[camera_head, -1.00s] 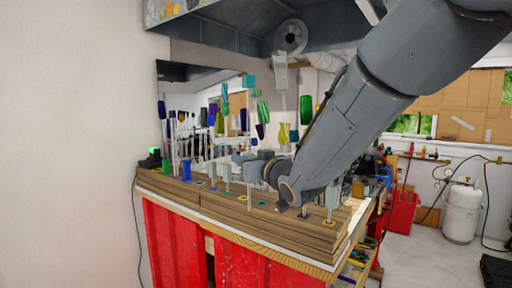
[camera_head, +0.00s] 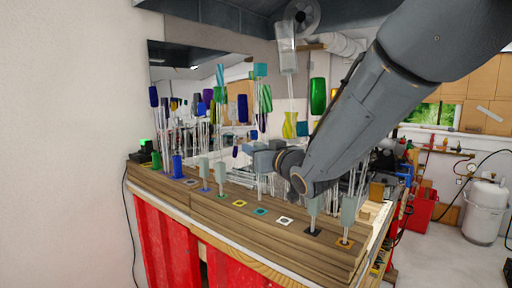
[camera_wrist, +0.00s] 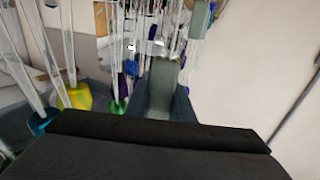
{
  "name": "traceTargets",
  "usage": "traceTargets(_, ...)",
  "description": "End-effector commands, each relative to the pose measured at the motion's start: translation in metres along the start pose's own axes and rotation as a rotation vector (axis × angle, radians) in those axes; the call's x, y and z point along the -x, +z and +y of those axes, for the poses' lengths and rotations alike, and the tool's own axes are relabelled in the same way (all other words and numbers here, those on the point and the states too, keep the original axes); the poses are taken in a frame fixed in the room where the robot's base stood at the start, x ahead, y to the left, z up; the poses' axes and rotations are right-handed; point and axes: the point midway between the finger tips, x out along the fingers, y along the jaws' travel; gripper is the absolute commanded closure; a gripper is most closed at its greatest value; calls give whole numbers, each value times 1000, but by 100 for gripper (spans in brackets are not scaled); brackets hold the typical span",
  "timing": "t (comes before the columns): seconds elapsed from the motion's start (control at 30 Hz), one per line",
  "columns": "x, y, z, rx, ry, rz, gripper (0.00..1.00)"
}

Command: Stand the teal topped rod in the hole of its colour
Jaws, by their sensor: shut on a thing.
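The teal topped rod has a teal block (camera_head: 260,70) at its upper end, with a thin clear shaft running down to my gripper. My gripper (camera_head: 262,155) is shut on its grey grip piece, and the rod looks upright. The grey-green grip piece (camera_wrist: 163,85) shows between my dark fingers in the wrist view. The rod's lower end shows near the teal-ringed hole (camera_head: 261,212) in the wooden block (camera_head: 200,203); whether it is directly over the hole or touching the wood, I cannot tell.
Rods with grey grips stand at the left (camera_head: 221,178) and at the right, in a dark-marked (camera_head: 312,231) and an orange-marked hole (camera_head: 345,241). White-marked (camera_head: 285,221) and yellow-marked (camera_head: 240,204) holes beside the teal one are empty. A yellow piece (camera_wrist: 78,97) is close in the wrist view.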

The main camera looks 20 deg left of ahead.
Motion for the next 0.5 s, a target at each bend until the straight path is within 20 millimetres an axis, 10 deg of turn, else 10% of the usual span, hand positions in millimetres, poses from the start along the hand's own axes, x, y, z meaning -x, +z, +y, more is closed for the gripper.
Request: traceTargets(0.5,0,14,3,0,4,0,100)
